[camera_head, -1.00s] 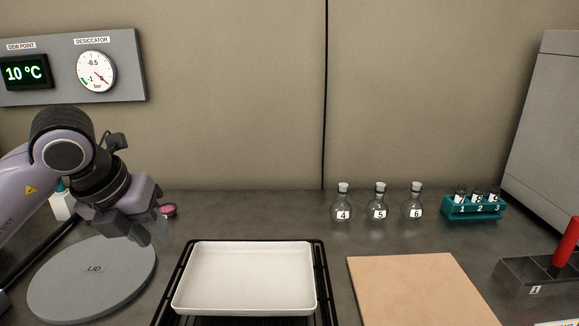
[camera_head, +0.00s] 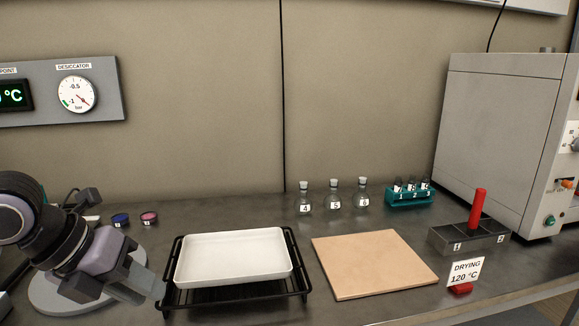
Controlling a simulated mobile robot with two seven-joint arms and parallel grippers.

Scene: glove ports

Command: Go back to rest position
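My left gripper (camera_head: 150,292) is low at the left, over the grey round lid (camera_head: 50,295) and close to the left edge of the black rack. Its fingertips point right and down. I see nothing held in it, but the angle hides whether its fingers are apart. The lid is partly covered by my arm. My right gripper is out of view.
A white tray (camera_head: 233,256) sits on a black rack (camera_head: 300,272). A tan board (camera_head: 374,265), stoppered flasks (camera_head: 333,198), a teal vial rack (camera_head: 409,198), a metal block with a red handle (camera_head: 468,238), a drying sign (camera_head: 465,272) and an oven (camera_head: 500,130) stand rightward.

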